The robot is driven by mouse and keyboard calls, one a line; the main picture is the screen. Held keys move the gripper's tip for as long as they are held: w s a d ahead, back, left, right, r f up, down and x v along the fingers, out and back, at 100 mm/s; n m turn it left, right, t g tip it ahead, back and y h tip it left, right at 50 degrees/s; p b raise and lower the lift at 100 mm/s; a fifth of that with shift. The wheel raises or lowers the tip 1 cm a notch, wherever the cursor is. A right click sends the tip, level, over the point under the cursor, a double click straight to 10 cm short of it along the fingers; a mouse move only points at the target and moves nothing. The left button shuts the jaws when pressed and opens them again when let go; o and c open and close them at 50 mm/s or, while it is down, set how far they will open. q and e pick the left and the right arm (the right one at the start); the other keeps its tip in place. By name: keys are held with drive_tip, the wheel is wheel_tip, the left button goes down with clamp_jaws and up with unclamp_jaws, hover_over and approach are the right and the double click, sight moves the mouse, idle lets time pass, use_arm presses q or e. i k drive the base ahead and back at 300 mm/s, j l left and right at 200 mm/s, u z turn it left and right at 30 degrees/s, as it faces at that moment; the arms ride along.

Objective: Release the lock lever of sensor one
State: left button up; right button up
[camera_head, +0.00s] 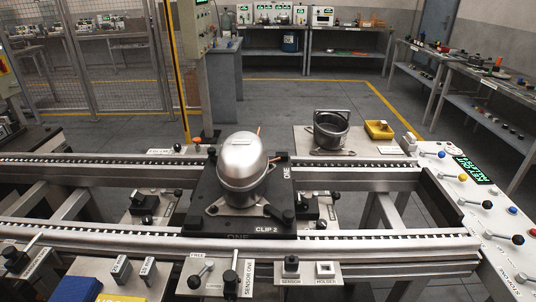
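A light metal plate (213,262) at the front centre, below the near conveyor rail, bears a label that seems to read FREE and an upright label (249,278) that seems to read SENSOR ONE. On it is a lever with a metal arm and a dark ball knob (195,281), the knob toward the lower left. A black upright piece (231,280) stands right of the lever. Whether the lever is locked or free I cannot tell. A silver dome-topped compressor (241,160) sits on a black pallet (265,219) marked ONE, behind the plate. Neither gripper is in view.
Small sensor and holder blocks (325,271) are right of the plate; a blue bin (85,288) is at lower left. Another lever (20,257) is at far left. A control panel (490,212) with coloured knobs is at right. A pot (331,130) and yellow tray (379,130) stand behind.

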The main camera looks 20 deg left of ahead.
sight(193, 281)
drive_tip(key=u, duration=1.05)
drive_tip(key=k+l+z, duration=0.15)
drive_tip(key=l, duration=0.4)
drive_tip(key=l+z, duration=0.2)
drive_tip(key=l, duration=0.35)
